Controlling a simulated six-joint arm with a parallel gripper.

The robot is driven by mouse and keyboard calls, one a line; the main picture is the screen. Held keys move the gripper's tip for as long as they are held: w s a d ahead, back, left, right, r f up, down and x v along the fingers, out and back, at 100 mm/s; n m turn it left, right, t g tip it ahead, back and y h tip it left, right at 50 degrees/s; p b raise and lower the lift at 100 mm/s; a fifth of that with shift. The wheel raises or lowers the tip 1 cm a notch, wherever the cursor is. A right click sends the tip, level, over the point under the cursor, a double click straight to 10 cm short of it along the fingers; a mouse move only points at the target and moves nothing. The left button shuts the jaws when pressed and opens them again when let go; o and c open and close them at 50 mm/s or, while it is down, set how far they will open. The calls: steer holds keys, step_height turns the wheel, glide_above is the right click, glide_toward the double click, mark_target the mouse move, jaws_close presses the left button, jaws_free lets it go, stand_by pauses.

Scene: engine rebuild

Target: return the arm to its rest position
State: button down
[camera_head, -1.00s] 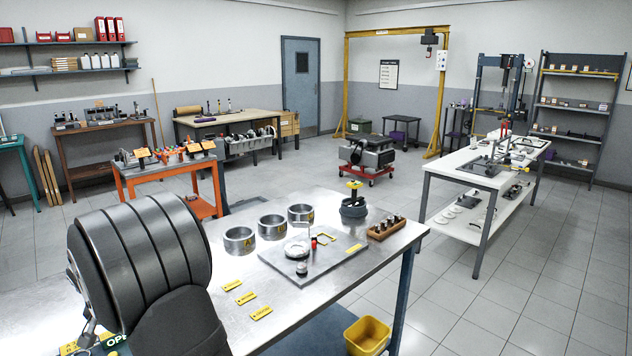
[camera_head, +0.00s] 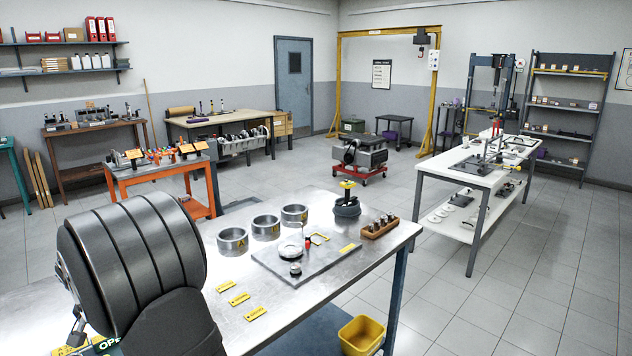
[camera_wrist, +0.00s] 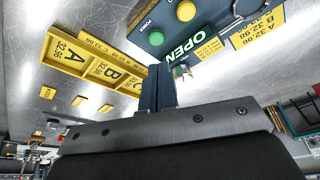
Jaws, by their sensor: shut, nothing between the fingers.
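My gripper (camera_wrist: 160,88) shows in the wrist view as a blue-grey pair of fingers shut together, with nothing between them. It is over the metal bench, near a dark panel with the word OPEN (camera_wrist: 184,48) and green and yellow buttons. In the head view my arm's large dark grey links fill the lower left. The fingers cannot be made out clearly there.
A yellow bin (camera_head: 362,335) stands below. Yellow lettered trays (camera_wrist: 90,62) lie near my gripper.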

steer(key=shift+f, duration=1.85)
steer(key=c, duration=0.8)
jaws_free()
steer(key=o, duration=0.4)
steer(key=shift+s+r, duration=0.15)
steer(key=shift+r, duration=0.1)
steer(key=o, duration=0.4)
steer(key=s+d+r+m+g, duration=0.1)
steer(key=s+r+m+g, duration=0.2)
steer(key=s+r+m, duration=0.8)
step_height(320, 180, up, 2)
steer(key=shift+r+m+h, duration=0.1)
steer(key=shift+m+h, duration=0.2)
steer(key=shift+h, duration=0.1)
steer(key=f, duration=0.9)
steer(key=shift+s+d+f, duration=0.1)
steer(key=shift+s+f, duration=0.1)
steer(key=shift+f, duration=0.1)
